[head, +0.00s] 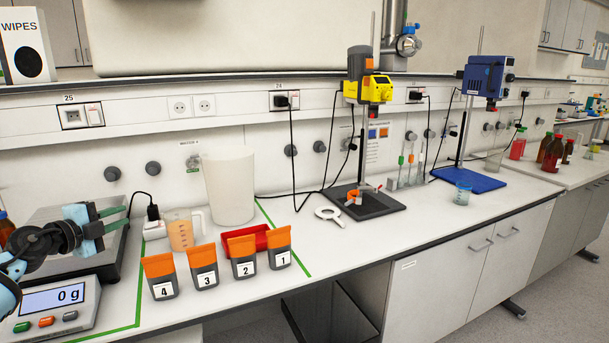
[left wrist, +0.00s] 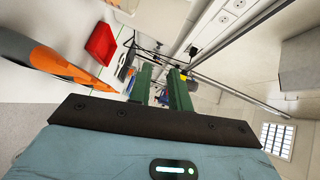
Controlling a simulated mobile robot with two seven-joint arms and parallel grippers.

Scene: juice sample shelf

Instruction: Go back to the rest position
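My left gripper (head: 118,218) is at the left of the head view, above the balance (head: 58,303), whose display reads 0 g. Its two green fingers stand apart, with nothing between them. The left wrist view shows the same open fingers (left wrist: 162,78), with only background in the gap. My right gripper is in neither view.
A yellow stirrer (head: 372,88) stands further right.

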